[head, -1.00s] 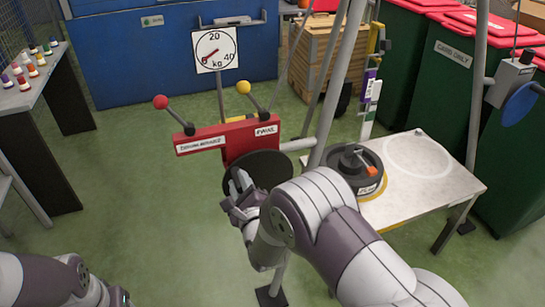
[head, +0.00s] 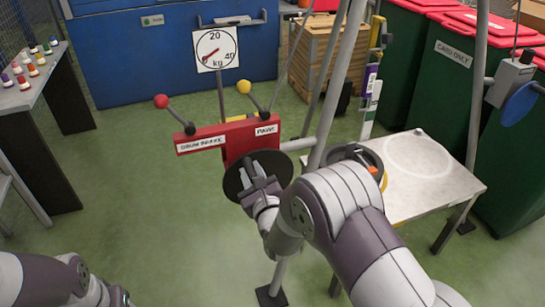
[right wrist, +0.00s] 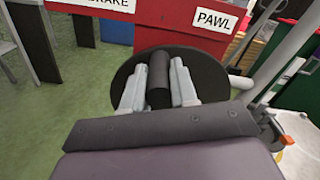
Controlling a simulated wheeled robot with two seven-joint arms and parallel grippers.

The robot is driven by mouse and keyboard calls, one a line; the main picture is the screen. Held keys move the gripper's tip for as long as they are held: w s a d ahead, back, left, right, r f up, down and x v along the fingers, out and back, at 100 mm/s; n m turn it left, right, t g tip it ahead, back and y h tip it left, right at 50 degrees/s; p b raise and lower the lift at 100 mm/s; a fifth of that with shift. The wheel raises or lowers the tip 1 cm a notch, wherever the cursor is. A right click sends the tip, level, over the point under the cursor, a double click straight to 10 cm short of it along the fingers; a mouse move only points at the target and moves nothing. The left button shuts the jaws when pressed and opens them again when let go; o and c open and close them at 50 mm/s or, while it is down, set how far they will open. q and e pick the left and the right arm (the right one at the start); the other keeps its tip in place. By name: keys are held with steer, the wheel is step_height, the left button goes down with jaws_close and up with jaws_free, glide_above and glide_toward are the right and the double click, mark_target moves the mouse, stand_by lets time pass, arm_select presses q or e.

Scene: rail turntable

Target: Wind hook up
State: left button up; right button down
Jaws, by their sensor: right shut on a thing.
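The winch is a red box (head: 236,140) on a tripod, with a black crank disc (head: 236,182) on its near face. A dark crank handle (right wrist: 159,80) stands out from the disc in the right wrist view. My right gripper (head: 258,183) is shut on this handle, one finger on each side. A dark round weight (head: 345,153) sits on the table, mostly hidden by my right arm. A small orange part (head: 373,170), possibly the hook, shows there; whether it is attached is unclear. My left arm shows at the lower left, with its gripper out of view.
Two levers, with a red knob (head: 161,101) and a yellow knob (head: 243,87), stand over the winch. A kg dial (head: 215,48) is behind. A pale table (head: 440,185) stands right, past a tripod leg (head: 330,85).

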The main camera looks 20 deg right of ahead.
steer(key=shift+d+r+m, duration=0.35)
steer(key=shift+d+m, duration=0.5)
steer(key=shift+m, duration=0.15)
steer(key=c, duration=0.7)
jaws_free()
steer(key=shift+f, duration=0.1)
steer(key=s+p, duration=0.1)
steer(key=s, duration=0.7)
steer(key=shift+p, duration=0.35)
